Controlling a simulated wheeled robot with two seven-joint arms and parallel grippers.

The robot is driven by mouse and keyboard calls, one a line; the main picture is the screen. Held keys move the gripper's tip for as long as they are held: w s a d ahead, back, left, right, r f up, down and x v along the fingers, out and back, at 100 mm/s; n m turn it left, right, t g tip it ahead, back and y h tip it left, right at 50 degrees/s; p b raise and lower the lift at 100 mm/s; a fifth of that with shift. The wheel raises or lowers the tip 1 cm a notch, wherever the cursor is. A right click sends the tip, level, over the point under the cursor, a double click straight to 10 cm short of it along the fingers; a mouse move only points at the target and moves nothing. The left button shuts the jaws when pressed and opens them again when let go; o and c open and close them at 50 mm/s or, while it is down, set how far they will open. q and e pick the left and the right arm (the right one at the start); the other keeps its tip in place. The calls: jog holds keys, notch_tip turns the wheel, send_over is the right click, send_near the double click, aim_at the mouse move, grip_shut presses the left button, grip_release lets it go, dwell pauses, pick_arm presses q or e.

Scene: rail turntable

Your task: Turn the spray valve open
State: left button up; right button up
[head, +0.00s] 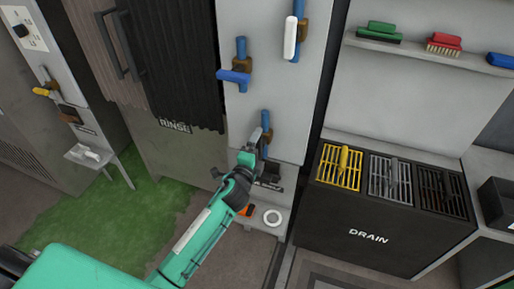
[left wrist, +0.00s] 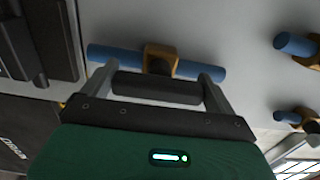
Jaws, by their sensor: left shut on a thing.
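Three valves on blue pipes are on the pale wall panel in the head view. The lowest valve (head: 266,119) has a brown body on a vertical blue pipe, and my left gripper (head: 260,146) is at it. In the left wrist view the same blue pipe (left wrist: 105,53) and brown valve body (left wrist: 160,53) lie just beyond my left gripper (left wrist: 157,85). Its two grey fingers are shut on a dark bar-like handle (left wrist: 157,88) in front of the valve body. The handle is mostly hidden in the head view. The small label below cannot be read. My right gripper is not in view.
Above are a valve with a blue handle (head: 234,76) and one with a white handle (head: 290,38). A dark RINSE curtain (head: 170,70) is left. A black DRAIN bin (head: 365,225) with grates stands right.

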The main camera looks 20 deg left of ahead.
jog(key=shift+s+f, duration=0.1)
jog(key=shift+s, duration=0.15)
pick_arm(q)
jog(key=o, duration=0.7)
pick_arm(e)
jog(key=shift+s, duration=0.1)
pick_arm(q)
jog(key=shift+s, duration=0.1)
jog(key=shift+s+f, duration=0.1)
jog(key=shift+s, duration=0.15)
jog(key=s+b, duration=0.1)
jog(key=s, duration=1.2)
jog(key=shift+a, duration=0.25)
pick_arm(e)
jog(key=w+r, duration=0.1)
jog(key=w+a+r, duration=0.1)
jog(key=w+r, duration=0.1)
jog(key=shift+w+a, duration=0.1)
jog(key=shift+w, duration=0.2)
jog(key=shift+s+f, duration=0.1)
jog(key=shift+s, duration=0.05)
